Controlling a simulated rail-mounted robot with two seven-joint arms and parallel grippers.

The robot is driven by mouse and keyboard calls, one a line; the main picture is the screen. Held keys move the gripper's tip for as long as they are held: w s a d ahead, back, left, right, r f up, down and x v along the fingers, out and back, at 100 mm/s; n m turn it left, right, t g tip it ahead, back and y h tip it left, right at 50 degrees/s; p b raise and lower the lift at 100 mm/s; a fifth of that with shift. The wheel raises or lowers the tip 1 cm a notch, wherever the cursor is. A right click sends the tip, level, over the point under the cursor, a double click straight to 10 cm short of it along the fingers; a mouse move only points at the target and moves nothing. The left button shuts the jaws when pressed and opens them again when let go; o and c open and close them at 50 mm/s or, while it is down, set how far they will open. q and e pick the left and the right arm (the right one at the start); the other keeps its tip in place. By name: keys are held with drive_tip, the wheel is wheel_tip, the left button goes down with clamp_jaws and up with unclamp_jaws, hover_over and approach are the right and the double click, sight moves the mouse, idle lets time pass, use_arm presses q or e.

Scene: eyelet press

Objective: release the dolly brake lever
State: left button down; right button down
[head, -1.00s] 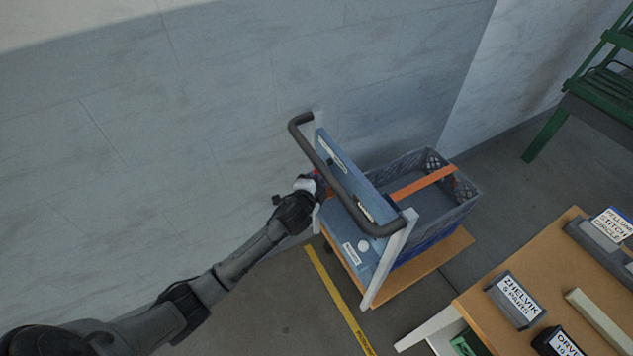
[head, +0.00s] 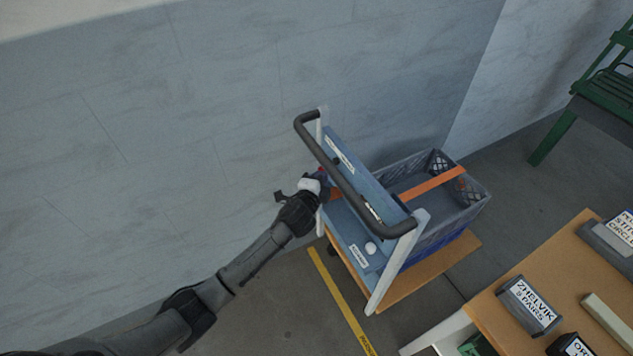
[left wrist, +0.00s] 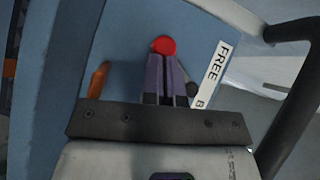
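The dolly (head: 388,295) stands by the wall, with a black push handle (head: 345,185) and a blue panel (head: 345,235). My left gripper (head: 321,180) is at the panel's left side, behind the handle. In the left wrist view, my left gripper's purple fingers (left wrist: 165,75) lie close together. The round red knob (left wrist: 163,45), apparently the brake lever's end, is right at their tips. I cannot tell whether they touch it. The lever's shaft is hidden. A white label (left wrist: 213,75) reading "FREE" is to the right of the knob. My right gripper is not in view.
A grey crate (head: 455,213) with an orange strap (head: 432,185) rides on the dolly. A wooden table (head: 500,292) with labelled boxes stands at the lower right. A yellow floor line (head: 340,300) runs beside the dolly. The wall (head: 200,110) is close behind my left arm.

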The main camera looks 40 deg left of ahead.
use_arm(q)
drive_tip(key=shift+a+f, duration=0.1)
drive_tip(key=shift+d, duration=0.2)
drive_tip(key=d+p, duration=0.1)
drive_tip(key=s+d+r, duration=0.1)
drive_tip(key=s+d+p, duration=0.1)
drive_tip(key=shift+d+r+p, duration=0.15)
drive_tip(key=shift+r+p, duration=0.15)
drive_tip(key=p+v, duration=0.2)
drive_tip(key=v, duration=0.8)
drive_tip(key=shift+f, duration=0.15)
